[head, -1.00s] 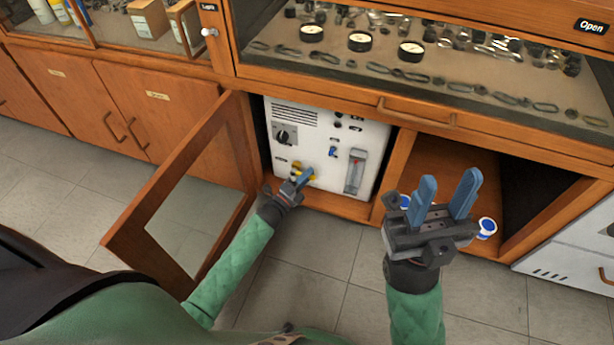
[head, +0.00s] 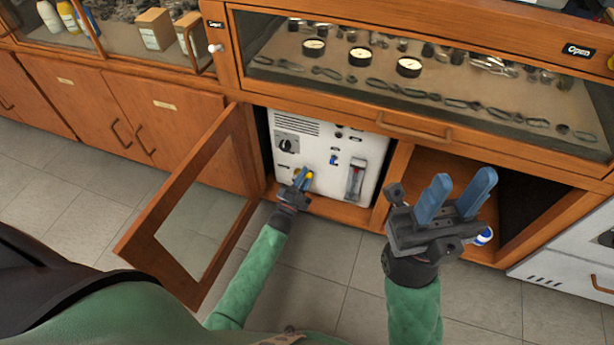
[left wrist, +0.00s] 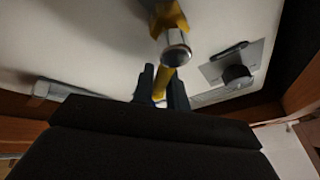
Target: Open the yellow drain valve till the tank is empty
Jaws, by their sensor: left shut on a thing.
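The white regulator unit (head: 318,148) stands in the open lower cupboard. Its yellow drain valve (head: 309,175) is low on the front, partly covered by my left gripper (head: 303,178). In the left wrist view, the yellow valve body (left wrist: 168,17) has a metal spout (left wrist: 176,46), and its yellow handle (left wrist: 163,82) lies between the two fingers of my left gripper (left wrist: 161,84), which is shut on it. An upright level gauge (head: 356,178) is right of the valve; its reading is too small to tell. My right gripper (head: 458,195) is open and empty in front of the right compartment.
The glazed cupboard door (head: 190,205) stands open left of my left arm. A display case with gauges and tools (head: 410,67) is above. A blue-and-white object (head: 483,237) is partly hidden behind my right gripper. The floor in front is clear.

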